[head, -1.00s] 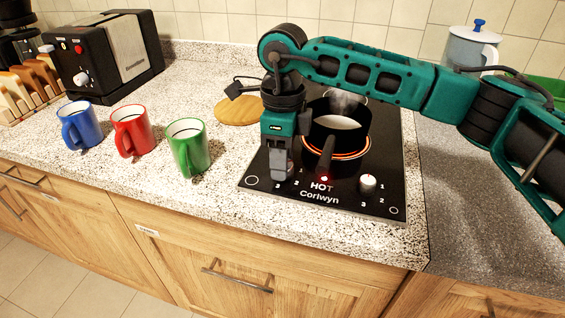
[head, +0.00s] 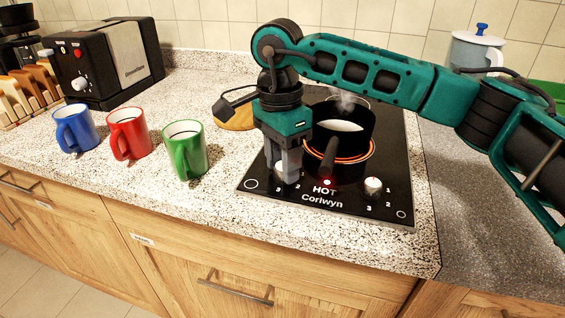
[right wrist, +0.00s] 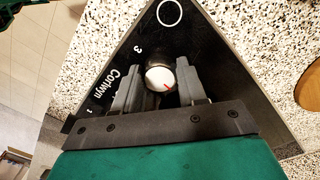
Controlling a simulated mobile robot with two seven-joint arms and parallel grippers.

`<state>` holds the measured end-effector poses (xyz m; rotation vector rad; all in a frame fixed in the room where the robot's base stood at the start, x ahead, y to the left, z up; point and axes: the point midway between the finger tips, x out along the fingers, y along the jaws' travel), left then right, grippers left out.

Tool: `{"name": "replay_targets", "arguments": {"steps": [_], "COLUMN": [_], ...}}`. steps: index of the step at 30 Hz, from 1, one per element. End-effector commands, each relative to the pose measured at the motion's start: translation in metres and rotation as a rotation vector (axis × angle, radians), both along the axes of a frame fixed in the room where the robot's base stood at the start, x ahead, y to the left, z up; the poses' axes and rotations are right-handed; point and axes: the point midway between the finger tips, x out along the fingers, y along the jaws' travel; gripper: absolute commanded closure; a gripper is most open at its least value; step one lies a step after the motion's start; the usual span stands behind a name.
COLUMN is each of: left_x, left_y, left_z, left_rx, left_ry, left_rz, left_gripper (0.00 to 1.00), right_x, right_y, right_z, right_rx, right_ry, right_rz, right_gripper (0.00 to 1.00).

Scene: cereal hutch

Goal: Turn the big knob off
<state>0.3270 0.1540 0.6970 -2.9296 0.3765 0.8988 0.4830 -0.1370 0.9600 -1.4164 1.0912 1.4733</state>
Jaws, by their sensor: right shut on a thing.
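The black hob (head: 340,199) has two white knobs along its front edge. My right gripper (head: 287,178) points down at the left knob and is shut on it. In the right wrist view this knob (right wrist: 160,78) sits between the two fingers, with a red mark on its top. In the head view the fingers mostly cover it. The right knob (head: 373,187) stands free. Which knob is bigger is hard to tell. A red light (head: 327,182) is lit above the word HOT. My left gripper is not in view.
A steaming black pot (head: 352,135) stands on a glowing red ring, its handle pointing forward near my right gripper. Green (head: 186,152), red (head: 128,134) and blue (head: 75,129) mugs stand to the left. A toaster (head: 105,65) is behind them.

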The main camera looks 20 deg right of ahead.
Motion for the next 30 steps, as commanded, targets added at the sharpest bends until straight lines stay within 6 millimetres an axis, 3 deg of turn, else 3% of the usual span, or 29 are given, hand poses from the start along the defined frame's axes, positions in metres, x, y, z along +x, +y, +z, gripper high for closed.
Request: {"name": "replay_targets", "arguments": {"steps": [22,23,30], "left_x": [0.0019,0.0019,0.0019], "left_y": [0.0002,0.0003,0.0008], "left_z": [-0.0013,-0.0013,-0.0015], "left_rx": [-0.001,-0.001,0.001], "left_ry": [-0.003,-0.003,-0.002], "left_rz": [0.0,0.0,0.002], "left_gripper": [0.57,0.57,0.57], "right_x": [0.0,0.0,-0.0001], "right_y": [0.0004,0.0004,0.0003], "right_z": [0.0015,0.0015,0.0008], "right_rx": [0.002,0.002,0.001], "right_ry": [-0.003,-0.003,-0.002], "right_rz": [0.093,0.093,0.092], "right_gripper": [0.9,0.58,0.35]}}
